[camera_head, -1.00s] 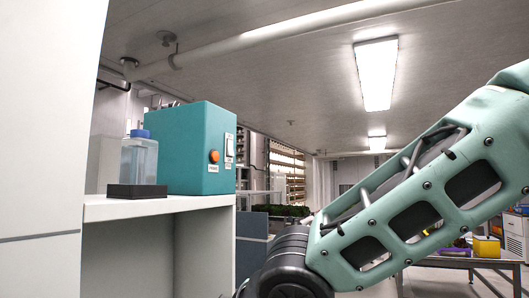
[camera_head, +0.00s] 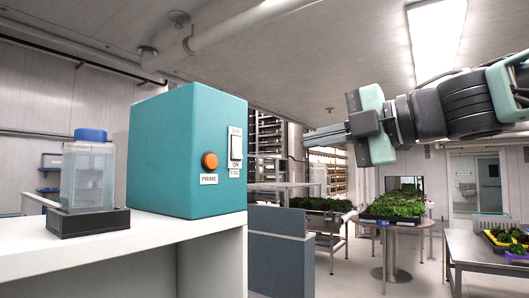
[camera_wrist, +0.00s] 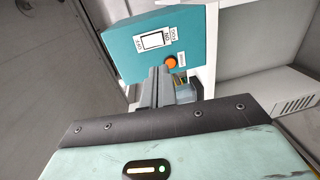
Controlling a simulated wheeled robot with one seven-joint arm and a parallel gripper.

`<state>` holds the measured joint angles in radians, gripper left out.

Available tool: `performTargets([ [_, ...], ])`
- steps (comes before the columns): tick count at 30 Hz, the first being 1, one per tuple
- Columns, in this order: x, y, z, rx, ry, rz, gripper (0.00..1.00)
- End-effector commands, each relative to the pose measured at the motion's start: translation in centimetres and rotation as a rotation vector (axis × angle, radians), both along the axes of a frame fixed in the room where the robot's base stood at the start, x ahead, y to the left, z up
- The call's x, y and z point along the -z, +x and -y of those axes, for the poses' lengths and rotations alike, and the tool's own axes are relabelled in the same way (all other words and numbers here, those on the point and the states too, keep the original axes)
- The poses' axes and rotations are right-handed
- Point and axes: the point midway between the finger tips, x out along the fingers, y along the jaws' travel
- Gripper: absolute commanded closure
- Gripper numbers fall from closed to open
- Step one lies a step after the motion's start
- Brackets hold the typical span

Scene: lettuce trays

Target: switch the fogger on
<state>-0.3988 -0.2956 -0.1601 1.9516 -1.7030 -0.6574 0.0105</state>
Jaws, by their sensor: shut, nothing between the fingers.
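The fogger is a teal box (camera_head: 170,150) on a white shelf. Its front face has a white rocker switch (camera_head: 236,147) with OFF above, ON and FOG below, and an orange button (camera_head: 210,161) labelled PRIME to its left. I cannot tell which way the rocker is tipped. My gripper (camera_head: 306,139) is shut and empty, to the right of the box at about switch height, pointing left and apart from it. In the wrist view the shut fingers (camera_wrist: 156,88) show below the teal face, with the switch (camera_wrist: 157,40) and orange button (camera_wrist: 169,60) beyond them.
A clear bottle with a blue cap (camera_head: 89,170) stands in a black base (camera_head: 88,221) left of the fogger. The white shelf (camera_head: 130,243) lies beneath. Lettuce trays (camera_head: 397,204) and a metal table (camera_head: 485,250) are farther back. Air before the switch is free.

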Motion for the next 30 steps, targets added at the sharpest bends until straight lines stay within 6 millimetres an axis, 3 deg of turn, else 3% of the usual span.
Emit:
performTargets([
  [11, 0.1, 0.4, -0.5, 0.000, 0.001, -0.003, 1.00],
  [30, 1.4, 7.4, -9.5, 0.000, 0.001, -0.004, 1.00],
])
